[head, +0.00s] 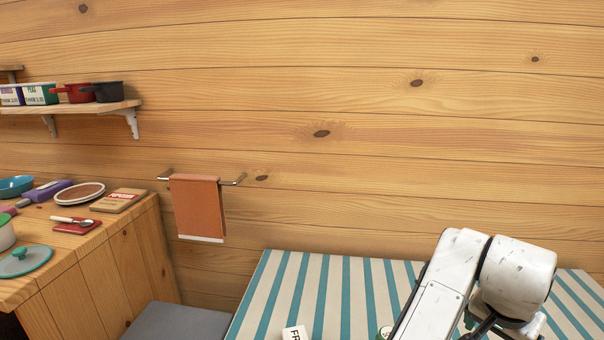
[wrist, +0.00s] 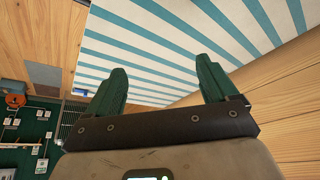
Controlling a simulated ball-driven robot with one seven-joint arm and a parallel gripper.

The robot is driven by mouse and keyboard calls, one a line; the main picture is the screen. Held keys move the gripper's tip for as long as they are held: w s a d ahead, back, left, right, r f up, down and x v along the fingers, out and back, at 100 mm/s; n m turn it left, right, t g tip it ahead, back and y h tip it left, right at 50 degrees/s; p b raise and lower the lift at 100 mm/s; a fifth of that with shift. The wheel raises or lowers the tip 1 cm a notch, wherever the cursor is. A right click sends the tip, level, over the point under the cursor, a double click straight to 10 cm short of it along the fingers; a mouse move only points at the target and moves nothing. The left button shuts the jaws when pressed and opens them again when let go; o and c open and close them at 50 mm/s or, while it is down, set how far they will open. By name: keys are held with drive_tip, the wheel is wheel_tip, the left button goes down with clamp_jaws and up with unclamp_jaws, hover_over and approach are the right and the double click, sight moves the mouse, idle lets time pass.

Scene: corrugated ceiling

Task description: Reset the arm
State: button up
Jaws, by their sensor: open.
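My gripper (wrist: 160,88) shows in the wrist view with its two dark green fingers spread apart. It is open, and nothing is between the fingers. Behind the fingers is a blue-and-white striped surface (wrist: 180,35). In the head view, my white arm rises at the lower right in front of the striped surface (head: 300,290). My gripper is outside the head view.
An orange towel (head: 195,205) hangs on the plank wall. A white box (head: 294,333) is at the bottom edge.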

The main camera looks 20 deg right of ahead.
drive_tip(key=s+a+f+n+y+p, duration=0.2)
drive_tip(key=s+a+f+n, duration=0.4)
drive_tip(key=a+f, duration=0.3)
drive_tip(key=s+a+f+n+y+p, duration=0.2)
drive_tip(key=s+a+f+n, duration=0.4)
drive_tip(key=a+f+n, duration=0.3)
drive_tip(key=shift+s+a+f, duration=0.15)
drive_tip(key=shift+a+f, duration=0.15)
drive_tip(key=shift+a, duration=0.45)
